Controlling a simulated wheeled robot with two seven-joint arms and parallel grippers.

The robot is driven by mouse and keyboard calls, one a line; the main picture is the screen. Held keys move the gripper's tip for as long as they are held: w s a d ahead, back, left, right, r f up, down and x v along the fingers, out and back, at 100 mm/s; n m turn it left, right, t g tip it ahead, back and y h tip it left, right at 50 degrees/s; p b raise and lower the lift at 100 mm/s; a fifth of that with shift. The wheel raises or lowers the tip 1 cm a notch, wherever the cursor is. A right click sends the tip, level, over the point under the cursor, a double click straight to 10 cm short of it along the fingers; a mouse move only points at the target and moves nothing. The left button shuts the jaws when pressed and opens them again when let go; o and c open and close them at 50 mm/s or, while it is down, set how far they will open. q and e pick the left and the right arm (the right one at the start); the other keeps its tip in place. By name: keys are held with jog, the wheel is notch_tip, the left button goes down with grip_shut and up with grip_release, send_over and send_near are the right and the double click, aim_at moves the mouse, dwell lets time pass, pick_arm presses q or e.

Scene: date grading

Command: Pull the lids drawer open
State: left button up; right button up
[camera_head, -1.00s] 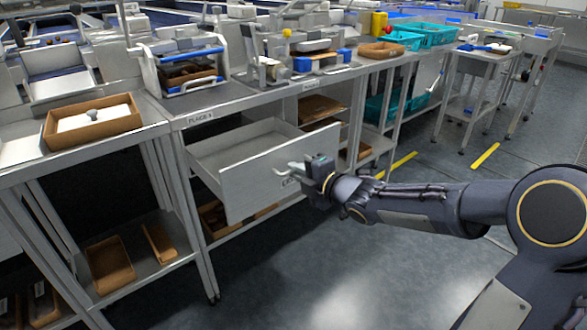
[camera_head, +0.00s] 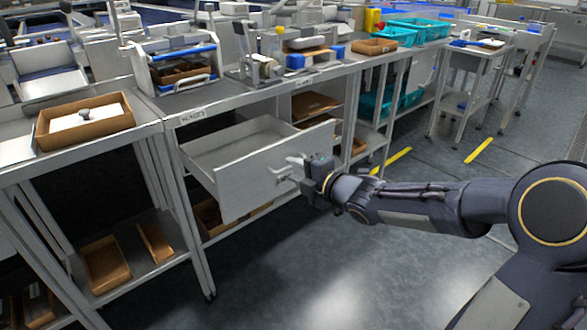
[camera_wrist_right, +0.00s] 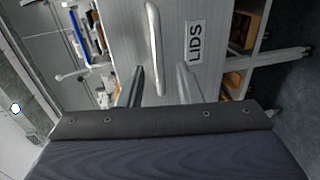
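The lids drawer (camera_head: 250,178) is a light grey drawer under the long bench. It stands pulled out, with its empty-looking inside showing in the head view. Its front with a LIDS label (camera_wrist_right: 195,41) fills the middle of the right wrist view. A pale bar handle (camera_wrist_right: 153,45) runs along that front. My right gripper (camera_head: 300,172) is at the drawer front by the handle. In the wrist view its two fingers (camera_wrist_right: 162,80) are apart, with the handle's near end between their lines and nothing visibly clamped. My left gripper is not in view.
The bench top (camera_head: 225,98) above holds a caddy with a blue bar (camera_head: 175,62) and small equipment. A brown tray (camera_head: 85,122) sits on the left table. Lower shelves hold brown boxes (camera_head: 105,262). The floor (camera_head: 320,255) in front is clear.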

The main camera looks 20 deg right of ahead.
jog(key=p+v, duration=0.1)
jog(key=v, duration=0.5)
jog(key=shift+s+p, duration=0.25)
jog(key=shift+p, duration=0.15)
jog(key=shift+d, duration=0.1)
